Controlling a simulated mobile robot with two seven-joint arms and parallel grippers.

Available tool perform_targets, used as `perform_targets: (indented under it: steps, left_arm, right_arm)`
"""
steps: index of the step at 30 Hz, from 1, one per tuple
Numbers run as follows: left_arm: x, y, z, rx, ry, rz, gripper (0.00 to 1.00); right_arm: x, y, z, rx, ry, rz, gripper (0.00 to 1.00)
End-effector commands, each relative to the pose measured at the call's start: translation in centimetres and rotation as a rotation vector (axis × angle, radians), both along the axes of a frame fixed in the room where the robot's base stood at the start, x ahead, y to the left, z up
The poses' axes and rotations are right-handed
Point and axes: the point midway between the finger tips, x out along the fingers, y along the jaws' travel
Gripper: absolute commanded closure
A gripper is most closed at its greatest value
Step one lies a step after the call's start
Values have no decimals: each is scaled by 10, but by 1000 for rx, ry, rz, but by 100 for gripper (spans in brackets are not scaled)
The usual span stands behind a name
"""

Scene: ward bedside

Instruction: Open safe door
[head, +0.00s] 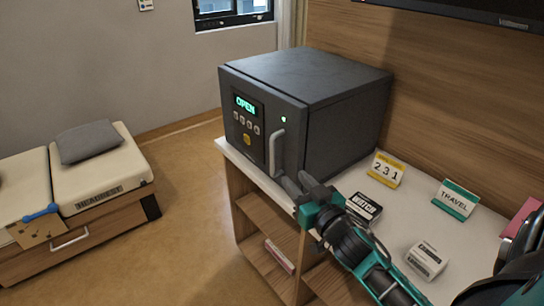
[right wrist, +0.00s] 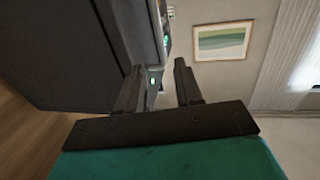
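The dark grey safe (head: 345,95) stands on the white top of a bedside cabinet. Its door (head: 290,100) looks shut or nearly flush with the body. The door's display (head: 245,104) glows "OPEN" above a keypad, and a small green light shows near the door's right edge. The pale vertical handle (head: 277,152) is right of the keypad. My right gripper (head: 296,181) is just below and right of the handle. My left gripper is out of view.
On the cabinet top (head: 408,215) are a "WATCH" box (head: 363,208), a yellow "231" card (head: 386,169), a teal "TRAVEL" card (head: 455,200) and a small white box (head: 427,260), close to my right arm. Open floor (head: 190,190) lies left of the cabinet, before a bed (head: 100,180).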

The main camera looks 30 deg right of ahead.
Motion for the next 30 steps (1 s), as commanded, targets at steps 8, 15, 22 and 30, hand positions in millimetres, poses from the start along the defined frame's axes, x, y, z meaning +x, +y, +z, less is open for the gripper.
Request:
perform_targets:
  steps: [8,15,22,30]
  left_arm:
    - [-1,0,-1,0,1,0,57]
    - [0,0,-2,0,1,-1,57]
    - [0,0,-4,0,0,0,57]
    - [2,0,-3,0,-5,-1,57]
  right_arm:
    - [39,-5,2,-2,-6,0,65]
    - [82,-11,2,0,-4,-1,65]
    - [113,-14,1,1,-2,-1,65]
    - [125,-15,0,2,0,-1,65]
